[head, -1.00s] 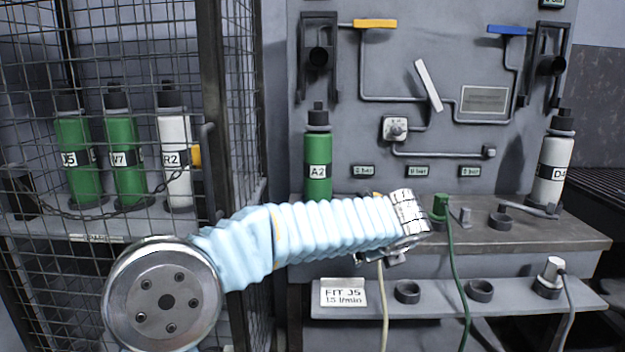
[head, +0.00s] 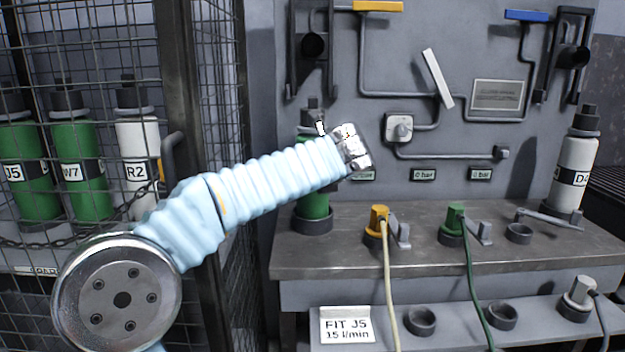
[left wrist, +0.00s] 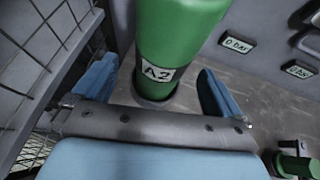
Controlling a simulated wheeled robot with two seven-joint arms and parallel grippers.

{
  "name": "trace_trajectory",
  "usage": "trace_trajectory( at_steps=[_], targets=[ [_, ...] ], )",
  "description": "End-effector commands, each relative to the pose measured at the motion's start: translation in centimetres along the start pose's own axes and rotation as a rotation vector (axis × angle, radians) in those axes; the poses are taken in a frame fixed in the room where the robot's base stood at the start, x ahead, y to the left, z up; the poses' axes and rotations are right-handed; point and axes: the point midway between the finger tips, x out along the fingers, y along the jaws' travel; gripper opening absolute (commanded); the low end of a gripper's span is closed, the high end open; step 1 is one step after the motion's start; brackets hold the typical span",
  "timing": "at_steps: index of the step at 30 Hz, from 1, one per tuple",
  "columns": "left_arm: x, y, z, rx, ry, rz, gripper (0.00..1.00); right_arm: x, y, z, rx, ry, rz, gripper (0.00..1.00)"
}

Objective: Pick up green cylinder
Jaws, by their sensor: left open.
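The green cylinder labelled A2 (head: 314,205) stands upright in a holder on the bench. My left forearm and gripper hide its middle in the head view. In the left wrist view the A2 cylinder (left wrist: 180,35) rises between and beyond the two blue fingers of my left gripper (left wrist: 160,85). The fingers are apart, with visible gaps to the cylinder on both sides. In the head view my left gripper (head: 350,150) is at upper-body height of the cylinder. Two more green cylinders, J5 (head: 35,198) and W7 (head: 75,198), stand behind the cage mesh.
A white cylinder R2 (head: 138,190) stands in the cage beside a dark post (head: 190,240). The bench (head: 350,255) carries orange (head: 378,218) and green (head: 453,218) hose plugs. White cylinder D4 (head: 574,165) stands at the right.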

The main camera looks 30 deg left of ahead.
Motion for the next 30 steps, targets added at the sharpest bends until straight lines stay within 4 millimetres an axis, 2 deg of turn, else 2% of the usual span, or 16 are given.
trace_trajectory(
  at_steps=[4,9,12,18,30],
  targets=[
    [1.2,-0.1,0.1,0.0,0.001,0.002,1.0,-0.1,-0.1,0.0,0.0,0.0,0.0,0.43],
    [4.1,-0.4,0.1,-0.001,0.003,0.002,1.0,-0.3,-0.1,0.0,-0.001,0.0,0.0,0.43],
    [5.1,-0.4,0.1,-0.001,0.002,0.0,1.0,-0.3,-0.1,0.0,-0.001,0.0,0.0,0.43],
    [5.2,-0.5,0.1,-0.001,0.002,-0.001,1.0,-0.3,-0.1,0.0,-0.001,0.0,0.0,0.43],
    [5.2,-0.4,0.1,-0.001,0.002,-0.001,0.39,-0.3,-0.1,0.0,-0.001,0.0,0.0,0.43]
  ],
)
